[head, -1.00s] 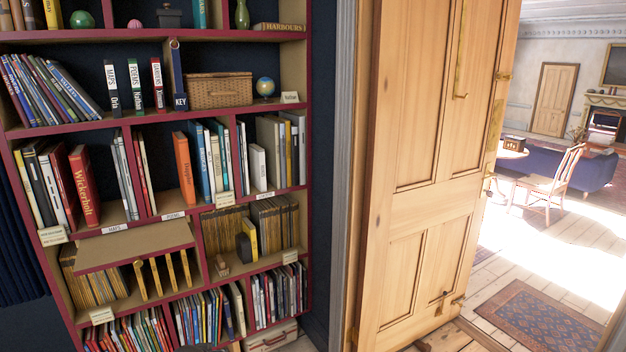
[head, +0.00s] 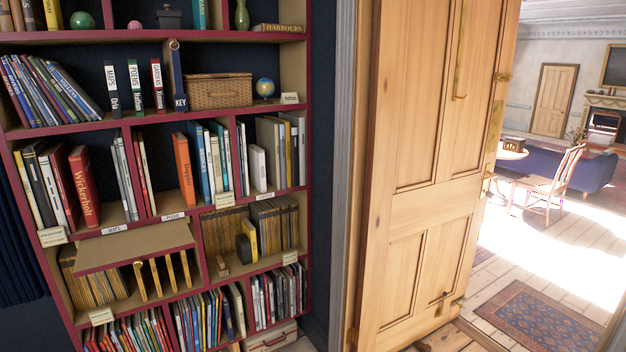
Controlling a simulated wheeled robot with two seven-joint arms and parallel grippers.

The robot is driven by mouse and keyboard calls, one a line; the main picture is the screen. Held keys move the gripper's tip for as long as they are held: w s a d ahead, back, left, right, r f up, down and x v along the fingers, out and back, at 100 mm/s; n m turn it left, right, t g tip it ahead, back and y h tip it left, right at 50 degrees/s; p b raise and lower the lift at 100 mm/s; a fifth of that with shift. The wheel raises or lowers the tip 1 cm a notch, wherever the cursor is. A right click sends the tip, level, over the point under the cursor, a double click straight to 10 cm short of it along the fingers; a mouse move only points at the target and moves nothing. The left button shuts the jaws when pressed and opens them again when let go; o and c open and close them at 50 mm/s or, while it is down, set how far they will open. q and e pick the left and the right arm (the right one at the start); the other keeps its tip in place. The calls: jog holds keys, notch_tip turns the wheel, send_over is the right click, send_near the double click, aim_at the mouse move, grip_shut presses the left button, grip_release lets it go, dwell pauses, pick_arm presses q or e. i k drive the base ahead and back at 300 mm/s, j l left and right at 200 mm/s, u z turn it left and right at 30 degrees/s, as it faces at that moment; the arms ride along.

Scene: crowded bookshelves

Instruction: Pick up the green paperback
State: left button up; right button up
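I cannot single out one green paperback for certain. A book with a green and white spine lettered POEMS (head: 135,87) stands upright between a dark MAPS book (head: 111,88) and a red GARDENS book (head: 157,85). A thin teal-green book (head: 203,14) stands on the top shelf, cut off by the picture edge. Green spines also show in the packed middle row (head: 226,158) and in the bottom row, too small to tell apart. Neither of my grippers is in view.
The red-edged bookshelf (head: 150,216) is crowded. A wicker basket (head: 219,91), a small globe (head: 265,88) and a green vase (head: 242,15) stand on upper shelves. A suitcase (head: 270,340) sits at the bottom. An open wooden door (head: 430,160) stands right, with a room beyond.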

aim_at(132, 65)
jog(key=j+u, duration=0.25)
jog(key=j, duration=0.4)
jog(key=j+u, duration=0.3)
jog(key=j, duration=0.4)
jog(key=i+l+u, duration=0.15)
jog(key=i+l, duration=0.25)
jog(key=l, duration=0.15)
